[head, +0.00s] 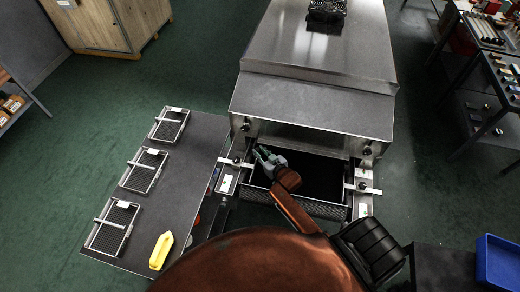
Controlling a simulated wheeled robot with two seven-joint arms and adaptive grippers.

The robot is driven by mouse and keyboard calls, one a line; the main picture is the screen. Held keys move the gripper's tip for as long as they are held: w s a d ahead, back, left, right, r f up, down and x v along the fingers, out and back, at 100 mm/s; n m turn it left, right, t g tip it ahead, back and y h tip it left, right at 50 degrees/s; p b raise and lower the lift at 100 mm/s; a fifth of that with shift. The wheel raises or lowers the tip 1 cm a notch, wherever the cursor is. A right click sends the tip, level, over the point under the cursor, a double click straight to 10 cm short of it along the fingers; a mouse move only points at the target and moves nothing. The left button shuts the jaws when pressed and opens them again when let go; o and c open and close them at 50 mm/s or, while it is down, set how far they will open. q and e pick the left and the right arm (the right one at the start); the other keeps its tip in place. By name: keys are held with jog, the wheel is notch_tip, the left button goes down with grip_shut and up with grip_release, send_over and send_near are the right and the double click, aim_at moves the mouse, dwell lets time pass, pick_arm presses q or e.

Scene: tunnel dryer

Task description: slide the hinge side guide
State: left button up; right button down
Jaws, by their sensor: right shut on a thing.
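The tunnel dryer (310,105) is a steel housing with a dark belt (318,172) at its open mouth. A steel side guide (236,162) with a short crossbar is on the left of the mouth. A similar guide (362,187) is on the right. I cannot see a hinge that tells which is the hinge side. My right gripper (262,155) reaches over the belt's left part and is shut at the inner end of the left guide's bar. Its fingertips are small, and the exact contact is hard to see. My left gripper is not in view.
A grey table (185,165) on the left holds several wire trays (145,170) and a yellow bottle-like object (161,250). A blue bin (497,262) is at the lower right. Shelving (490,85) stands at the right, and a wooden cabinet (110,22) at the back left.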

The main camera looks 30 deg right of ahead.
jog(key=shift+w+a+r, duration=0.1)
jog(key=shift+w+a, duration=0.1)
jog(key=c, duration=2.2)
grip_release()
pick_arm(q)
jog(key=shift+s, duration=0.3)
pick_arm(e)
jog(key=o, duration=0.4)
jog(key=shift+s, duration=0.35)
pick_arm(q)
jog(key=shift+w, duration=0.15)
pick_arm(e)
jog(key=v, duration=1.1)
jog(key=shift+s, duration=0.15)
